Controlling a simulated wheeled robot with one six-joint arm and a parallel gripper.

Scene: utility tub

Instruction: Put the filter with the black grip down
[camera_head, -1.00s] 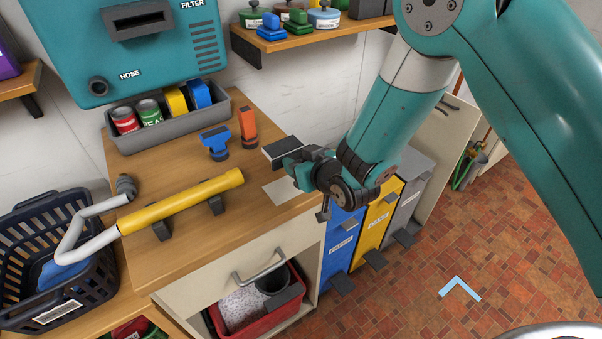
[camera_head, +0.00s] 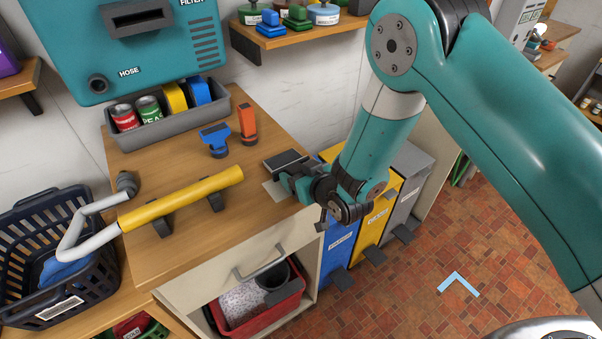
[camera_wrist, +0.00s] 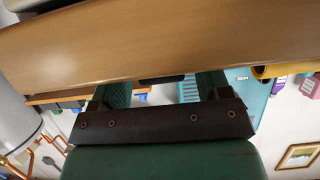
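The filter (camera_head: 283,159), a flat block with a dark top and pale edge, is at the right end of the wooden counter. It is at the far side of a pale plate (camera_head: 272,193) and looks low to the surface; contact is hard to see. My gripper (camera_head: 288,181) is just in front of it. In the wrist view the fingers (camera_wrist: 162,90) stand wide apart, with gaps around a small dark part (camera_wrist: 162,78), apparently the filter's. The wooden edge hides the fingertips and most of that part.
A yellow tube with a white hose (camera_head: 190,197) lies on black holders at the counter's left. Blue (camera_head: 216,141) and orange (camera_head: 247,124) items stand behind. A grey tray (camera_head: 165,131) lines the back. Several bins (camera_head: 377,218) stand right of the counter.

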